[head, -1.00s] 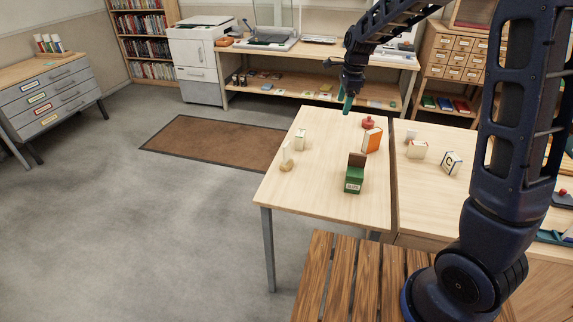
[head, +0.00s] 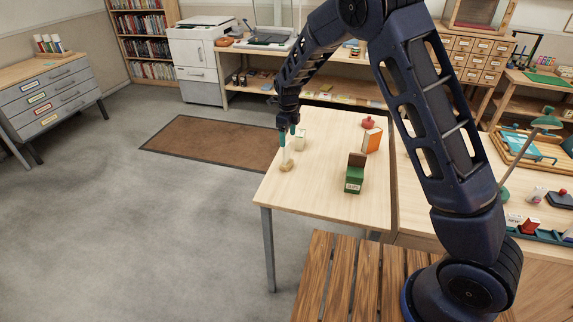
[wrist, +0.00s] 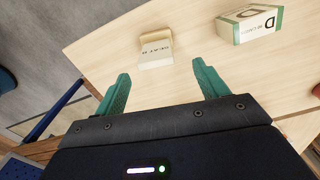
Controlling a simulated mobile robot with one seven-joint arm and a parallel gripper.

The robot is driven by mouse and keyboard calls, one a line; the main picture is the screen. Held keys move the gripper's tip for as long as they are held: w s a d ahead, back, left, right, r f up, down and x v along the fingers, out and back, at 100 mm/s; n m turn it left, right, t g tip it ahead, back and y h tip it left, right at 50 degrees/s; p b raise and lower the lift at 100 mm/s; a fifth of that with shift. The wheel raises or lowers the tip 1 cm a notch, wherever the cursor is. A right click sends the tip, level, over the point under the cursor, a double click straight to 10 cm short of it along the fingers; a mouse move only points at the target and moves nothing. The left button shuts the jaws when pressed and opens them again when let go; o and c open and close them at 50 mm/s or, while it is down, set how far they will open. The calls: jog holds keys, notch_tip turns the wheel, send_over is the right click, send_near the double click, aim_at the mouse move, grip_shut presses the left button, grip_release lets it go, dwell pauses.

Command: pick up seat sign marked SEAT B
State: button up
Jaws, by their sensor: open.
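In the wrist view a small cream block-shaped sign (wrist: 156,48) lies ahead of my gripper (wrist: 159,78), roughly in line with the gap between its fingers. Its small print seems to read SEAT B, but it is hard to make out. The teal fingers are apart with nothing between them. In the head view my gripper (head: 287,137) is over the left part of the near table, beside two small pale pieces, a thin one (head: 287,153) and a block (head: 300,140). I cannot tell which of these is the sign.
A white-and-green block marked D (wrist: 250,22) lies to the right in the wrist view. On the table (head: 322,165) stand a green box (head: 354,180), an orange-and-white block (head: 372,140) and a red object (head: 368,122). The table's left edge is close to my gripper.

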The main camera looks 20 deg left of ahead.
aim_at(287, 162)
jog(key=f, duration=0.8)
jog(key=shift+s+a+f, duration=0.2)
jog(key=shift+s+f, duration=0.05)
jog(key=shift+f, duration=0.1)
jog(key=c, duration=1.4)
